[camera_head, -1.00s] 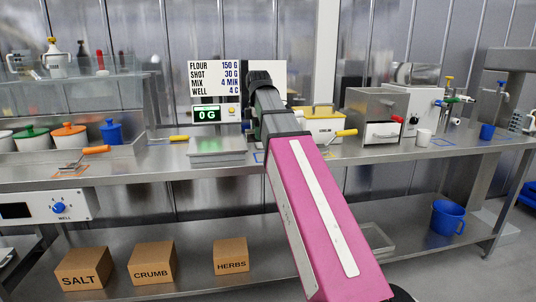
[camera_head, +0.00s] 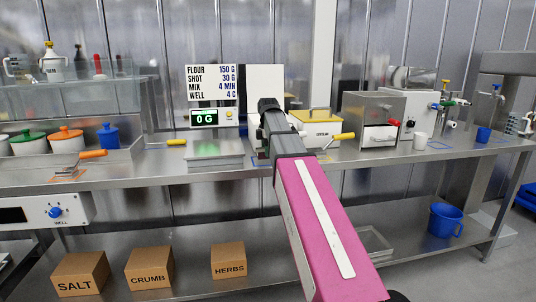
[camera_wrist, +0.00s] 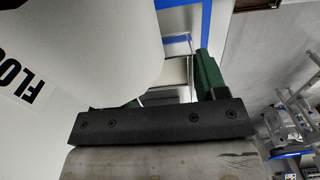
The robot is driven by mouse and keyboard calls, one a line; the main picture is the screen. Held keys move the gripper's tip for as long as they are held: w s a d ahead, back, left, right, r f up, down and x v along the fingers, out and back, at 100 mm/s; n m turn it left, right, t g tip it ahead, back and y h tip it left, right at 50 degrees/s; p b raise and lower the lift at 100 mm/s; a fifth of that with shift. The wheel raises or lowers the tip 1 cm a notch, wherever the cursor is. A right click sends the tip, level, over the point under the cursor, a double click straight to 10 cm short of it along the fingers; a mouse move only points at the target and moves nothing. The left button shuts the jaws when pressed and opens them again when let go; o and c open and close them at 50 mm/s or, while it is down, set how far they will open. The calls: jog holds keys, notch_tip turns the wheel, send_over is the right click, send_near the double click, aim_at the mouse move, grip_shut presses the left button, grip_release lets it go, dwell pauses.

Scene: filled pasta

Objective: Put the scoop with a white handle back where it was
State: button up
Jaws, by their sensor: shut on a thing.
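My gripper (camera_wrist: 174,88) has its green fingers shut on a pale piece that looks like the white handle (camera_wrist: 176,72) of the scoop. The scoop's bowl is not clearly visible. A large white container (camera_wrist: 80,45) with a label starting "FLO" fills the left of the wrist view, close beside the gripper, and hides much of the left finger. A blue outline (camera_wrist: 206,22) shows beyond the fingers. In the head view my dark wrist (camera_head: 272,112) is over the counter right of the scale, and the fingers and scoop are hidden behind it.
The scale (camera_head: 215,148) with its 0 G display stands left of my wrist. A yellow-lidded box (camera_head: 311,122) and a steel machine (camera_head: 372,118) stand to the right. An orange-handled scoop (camera_head: 92,154) lies at the left. The counter's front edge is fairly clear.

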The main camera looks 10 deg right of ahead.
jog(key=shift+f, duration=0.8)
jog(key=o, duration=0.9)
jog(key=shift+f, duration=0.1)
jog(key=shift+o, duration=0.2)
notch_tip(320, 180, up, 12)
